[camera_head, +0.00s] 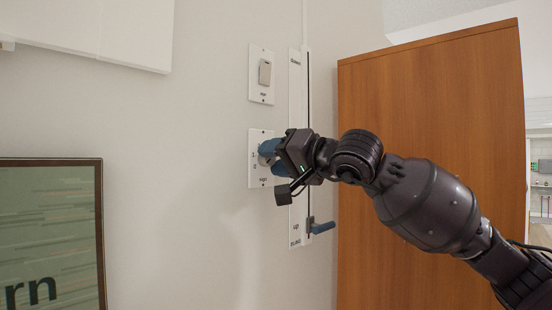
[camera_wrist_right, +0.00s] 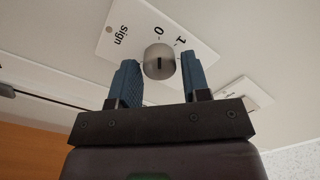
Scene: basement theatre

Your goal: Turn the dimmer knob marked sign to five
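The dimmer plate (camera_head: 257,180) is white and fixed to the wall, partly hidden by my right gripper (camera_head: 269,158). In the right wrist view the plate (camera_wrist_right: 118,42) carries the word "sign" and the marks 0 and 1. Its round grey knob (camera_wrist_right: 159,61) has a dark slot that lines up roughly with the 0; its exact setting is hard to tell. My right gripper (camera_wrist_right: 160,72) is open, its blue fingers on either side of the knob with a visible gap at each side. My left gripper is not in view.
A switch plate (camera_head: 262,93) is above the dimmer. A framed picture (camera_head: 50,240) is at lower left.

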